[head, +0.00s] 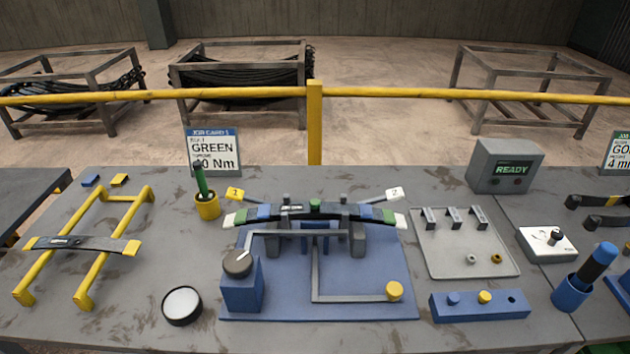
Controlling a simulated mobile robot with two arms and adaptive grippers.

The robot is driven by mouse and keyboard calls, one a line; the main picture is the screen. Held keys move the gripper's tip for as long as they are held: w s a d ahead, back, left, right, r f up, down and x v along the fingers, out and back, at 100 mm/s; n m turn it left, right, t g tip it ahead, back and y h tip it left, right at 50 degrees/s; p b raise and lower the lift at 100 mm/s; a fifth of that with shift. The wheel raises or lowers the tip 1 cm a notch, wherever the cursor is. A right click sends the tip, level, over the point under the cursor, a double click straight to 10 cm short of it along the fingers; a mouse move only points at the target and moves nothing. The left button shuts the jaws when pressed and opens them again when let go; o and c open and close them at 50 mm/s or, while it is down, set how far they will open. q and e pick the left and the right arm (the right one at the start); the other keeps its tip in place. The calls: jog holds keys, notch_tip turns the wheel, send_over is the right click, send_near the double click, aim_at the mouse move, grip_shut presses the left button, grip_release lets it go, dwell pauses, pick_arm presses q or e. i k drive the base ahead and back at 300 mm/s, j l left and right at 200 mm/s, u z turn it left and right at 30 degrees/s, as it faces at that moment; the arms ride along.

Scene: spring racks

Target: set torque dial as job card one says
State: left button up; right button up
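The torque dial (238,262) is a dark round knob on top of a blue box (242,291) at the left front of the blue fixture plate. Its white pointer line points to the upper right; no scale figures are legible. Job card 1 (228,160) stands upright behind the table's left half. It reads GREEN in its middle and a torque ending in "0 Nm" below. The first figure is partly hidden by a green-handled tool (200,180) standing in a yellow cup (207,207). Neither of my grippers is in view.
A curved leaf spring stack (315,208) spans the fixture behind the dial. A round white-topped disc (182,305) lies left of the dial box. A yellow rack (93,240) stands at left. A grey box reading READY (505,166) and a tray (450,265) are at right.

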aim_at(556, 235)
jog(key=z, duration=1.5)
jog(key=j+u, duration=0.15)
jog(key=u, duration=0.25)
jog(key=j+u, duration=0.1)
jog(key=u, duration=0.3)
jog(key=j+u, duration=0.15)
jog(key=u, duration=0.25)
jog(key=j+u, duration=0.1)
jog(key=u, duration=0.3)
jog(key=i+u, duration=0.1)
jog(key=u, duration=0.3)
jog(key=i+j, duration=0.05)
